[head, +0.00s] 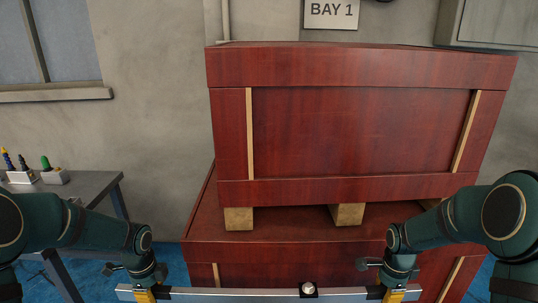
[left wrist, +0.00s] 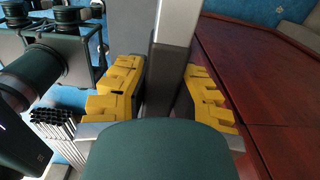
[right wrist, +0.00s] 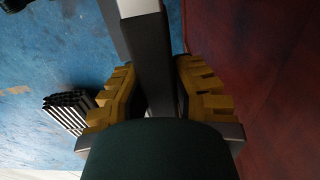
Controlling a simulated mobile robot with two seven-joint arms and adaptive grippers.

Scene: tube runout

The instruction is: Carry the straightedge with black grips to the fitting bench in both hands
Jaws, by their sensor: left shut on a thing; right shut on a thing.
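The straightedge (head: 240,294), a long pale metal bar with a round knob near its middle, lies level across the bottom of the head view. My left gripper (head: 145,295) is shut on it near its left end. My right gripper (head: 393,294) is shut on it near its right end. In the left wrist view the yellow fingers (left wrist: 160,80) clasp a dark grip below the pale bar (left wrist: 176,22). In the right wrist view the fingers (right wrist: 155,78) clasp the other dark grip (right wrist: 150,65). No bench is labelled as the fitting bench.
Two stacked dark red crates, upper (head: 360,130) and lower (head: 300,230), stand close in front, separated by wooden blocks. A grey table (head: 90,187) with small holders stands at left. A BAY 1 sign (head: 331,13) hangs behind. Blue floor (right wrist: 50,50) shows beside the crates.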

